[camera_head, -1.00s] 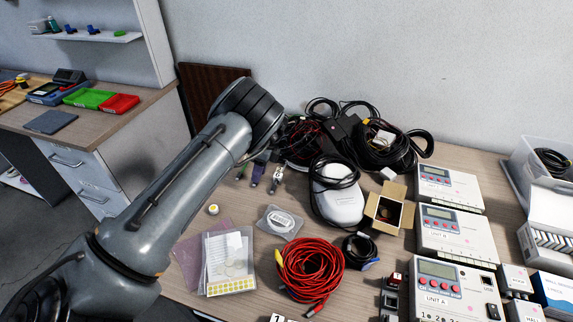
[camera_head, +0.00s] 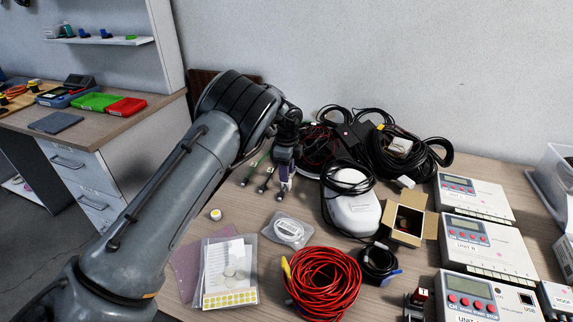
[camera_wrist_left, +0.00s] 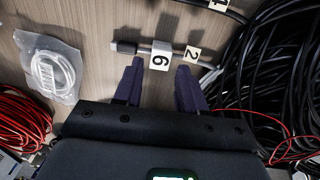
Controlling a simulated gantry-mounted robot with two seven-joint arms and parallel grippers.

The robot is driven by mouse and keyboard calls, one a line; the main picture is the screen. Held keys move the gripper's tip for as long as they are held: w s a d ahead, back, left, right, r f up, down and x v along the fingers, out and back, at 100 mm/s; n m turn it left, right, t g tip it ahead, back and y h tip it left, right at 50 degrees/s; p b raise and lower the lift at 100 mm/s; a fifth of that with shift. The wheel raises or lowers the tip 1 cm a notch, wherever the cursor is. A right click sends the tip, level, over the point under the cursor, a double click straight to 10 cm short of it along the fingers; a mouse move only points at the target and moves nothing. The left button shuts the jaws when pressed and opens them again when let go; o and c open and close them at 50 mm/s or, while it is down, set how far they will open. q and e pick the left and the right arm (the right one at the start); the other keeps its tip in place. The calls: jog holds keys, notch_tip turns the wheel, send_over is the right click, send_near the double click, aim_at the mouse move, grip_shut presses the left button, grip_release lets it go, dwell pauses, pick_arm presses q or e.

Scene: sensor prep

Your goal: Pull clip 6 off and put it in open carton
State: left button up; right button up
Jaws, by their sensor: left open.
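Clip 6 (camera_wrist_left: 160,57), a white block marked 6, sits on a thin grey cable with a plug at its end, in the left wrist view. My left gripper (camera_wrist_left: 163,75) has two purple fingers, open, one on each side of the block's near end. I cannot tell whether they touch it. In the head view the left gripper (camera_head: 284,180) is low over the cable ends at the back of the table and hides the clip. The open carton (camera_head: 398,238) is a small brown box with flaps spread, right of the white pouch. My right gripper is not in view.
A white label marked 2 (camera_wrist_left: 192,53) lies close right of clip 6. Black cable coils (camera_head: 400,155) crowd the right side. A bagged white cable (camera_head: 287,229) and red coil (camera_head: 322,283) lie nearer.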

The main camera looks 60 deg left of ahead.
aim_at(287, 185)
pick_arm(q)
jog(key=shift+f+b, duration=0.5)
jog(key=shift+f, duration=1.15)
grip_shut()
